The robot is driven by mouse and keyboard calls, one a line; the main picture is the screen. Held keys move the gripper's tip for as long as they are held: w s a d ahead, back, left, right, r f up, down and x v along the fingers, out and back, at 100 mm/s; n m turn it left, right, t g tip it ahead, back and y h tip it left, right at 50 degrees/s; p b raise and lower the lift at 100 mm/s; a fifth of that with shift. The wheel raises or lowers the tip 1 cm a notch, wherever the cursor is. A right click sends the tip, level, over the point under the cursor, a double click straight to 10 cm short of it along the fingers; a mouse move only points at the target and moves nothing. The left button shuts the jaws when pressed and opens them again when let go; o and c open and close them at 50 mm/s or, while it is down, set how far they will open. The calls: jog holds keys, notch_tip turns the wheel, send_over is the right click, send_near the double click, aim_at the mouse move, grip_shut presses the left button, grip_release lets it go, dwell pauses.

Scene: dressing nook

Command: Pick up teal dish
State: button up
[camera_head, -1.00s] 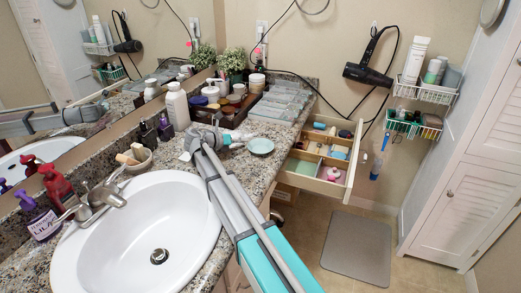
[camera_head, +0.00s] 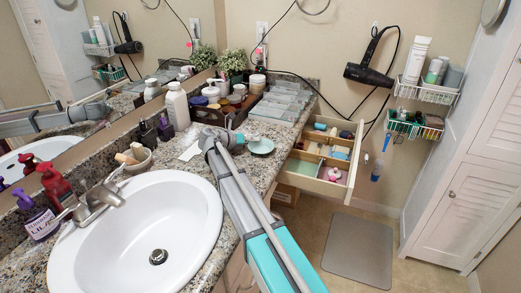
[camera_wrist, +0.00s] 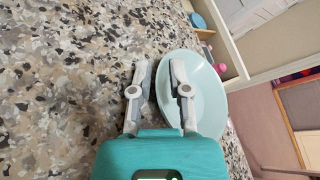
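The teal dish (camera_head: 260,147) is a small, shallow, pale teal round dish on the speckled stone counter (camera_head: 186,165), near the counter's edge above the open drawer. In the wrist view the dish (camera_wrist: 210,92) is large, right of centre. My gripper (camera_wrist: 160,68) is open, its two pale fingers apart. One finger is over the bare counter and the other overlaps the dish, so the near rim shows between them. I cannot tell whether either finger touches the dish. In the head view my gripper (camera_head: 239,138) is at the dish's left side, partly hidden by my arm.
An open drawer (camera_head: 347,191) with sorted small items is right of the dish. A dark tray (camera_head: 203,112) of jars and clear boxes (camera_head: 283,101) are behind it. The sink (camera_head: 135,235), a white bottle (camera_head: 177,107) and a bowl (camera_head: 137,168) are on the left.

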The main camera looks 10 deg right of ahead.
aim_at(262, 150)
grip_shut()
jog(key=shift+r, duration=0.15)
dwell(0.5)
jog(key=shift+r+p, duration=0.95)
jog(key=shift+p, duration=0.15)
jog(key=s+d+r+p, duration=0.7)
jog(key=s+r+p, duration=0.3)
jog(key=s, duration=0.2)
jog(key=shift+r+p, duration=0.4)
jog(key=shift+s+d, duration=0.1)
